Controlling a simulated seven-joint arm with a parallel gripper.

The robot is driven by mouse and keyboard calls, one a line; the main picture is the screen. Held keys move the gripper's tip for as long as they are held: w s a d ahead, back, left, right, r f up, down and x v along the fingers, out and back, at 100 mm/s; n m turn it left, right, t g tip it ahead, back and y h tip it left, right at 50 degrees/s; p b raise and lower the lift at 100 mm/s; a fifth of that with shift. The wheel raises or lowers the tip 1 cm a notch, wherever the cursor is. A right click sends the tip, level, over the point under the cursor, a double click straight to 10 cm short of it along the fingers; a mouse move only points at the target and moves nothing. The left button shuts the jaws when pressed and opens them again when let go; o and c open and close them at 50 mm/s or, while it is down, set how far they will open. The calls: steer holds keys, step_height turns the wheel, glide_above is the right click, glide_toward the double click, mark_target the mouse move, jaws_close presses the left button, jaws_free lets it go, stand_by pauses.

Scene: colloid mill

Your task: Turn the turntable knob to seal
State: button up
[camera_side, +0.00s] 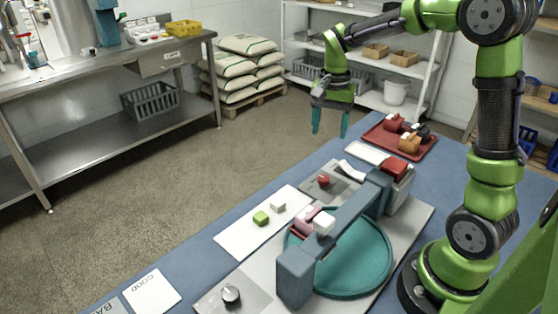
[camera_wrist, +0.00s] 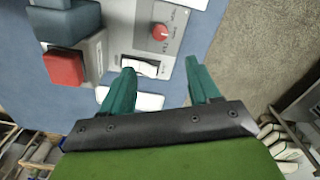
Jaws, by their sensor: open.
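A red knob (camera_side: 323,180) sits on a grey panel at the far end of the machine. The wrist view shows this red knob (camera_wrist: 160,31) with small print around it that I cannot read. A dark, silver-topped knob (camera_side: 231,294) sits on a grey plate at the near end. I cannot tell which knob is the turntable's. The teal round turntable (camera_side: 345,283) lies under a blue-grey bridge (camera_side: 335,232). My gripper (camera_side: 330,130) is open and empty, raised in the air beyond the machine. In the wrist view its teal fingers (camera_wrist: 160,68) point toward the panel, apart from the knob.
A white rocker (camera_side: 352,171) lies beside the red knob. A red block (camera_side: 397,170) tops the bridge's far end. A green block (camera_side: 261,218) and a white block (camera_side: 278,206) lie on a white sheet. A red tray (camera_side: 380,141) holds several pieces at the back.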

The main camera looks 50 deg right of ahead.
mark_target(324, 177)
step_height(324, 177, down, 15)
steer(key=shift+f, duration=0.1)
stand_by(0.4)
steer(key=c, duration=1)
steer(key=shift+c, duration=0.2)
steer(key=shift+n, duration=0.5)
steer(key=n, duration=0.4)
steer(key=shift+n, duration=0.4)
steer(key=n, duration=0.6)
